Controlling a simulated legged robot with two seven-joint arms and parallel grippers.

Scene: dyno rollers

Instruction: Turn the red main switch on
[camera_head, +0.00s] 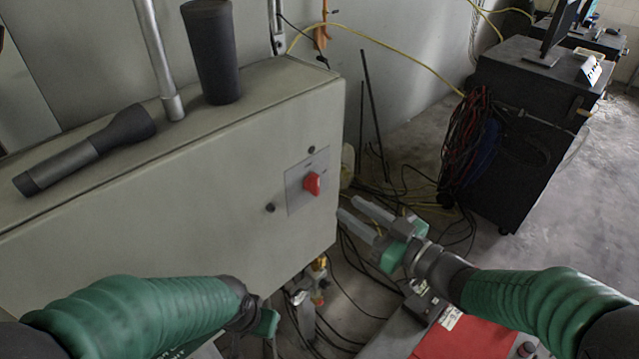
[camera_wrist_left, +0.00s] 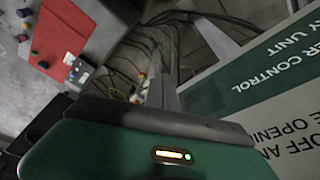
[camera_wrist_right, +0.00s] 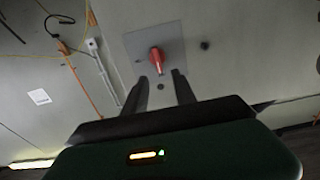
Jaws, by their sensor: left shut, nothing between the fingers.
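The red main switch (camera_head: 312,183) is a small red knob on a grey square plate, on the front face of a large grey cabinet (camera_head: 200,205). My right gripper (camera_head: 349,208) is open and empty, to the right of and below the switch in the head view. In the right wrist view the red switch (camera_wrist_right: 156,57) shows beyond the two spread fingers (camera_wrist_right: 160,88), apart from them. My left gripper (camera_head: 266,324) is low in front of the cabinet, partly hidden by its own arm. In the left wrist view its fingers (camera_wrist_left: 164,75) are together with nothing between.
A dark flashlight-like tool (camera_head: 85,150) and a dark cylinder (camera_head: 212,55) are on the cabinet top, beside a metal pole (camera_head: 160,60). Cables (camera_head: 375,275) lie on the floor. A black cabinet (camera_head: 520,130) stands at right. A red panel (camera_head: 465,338) is below my right arm.

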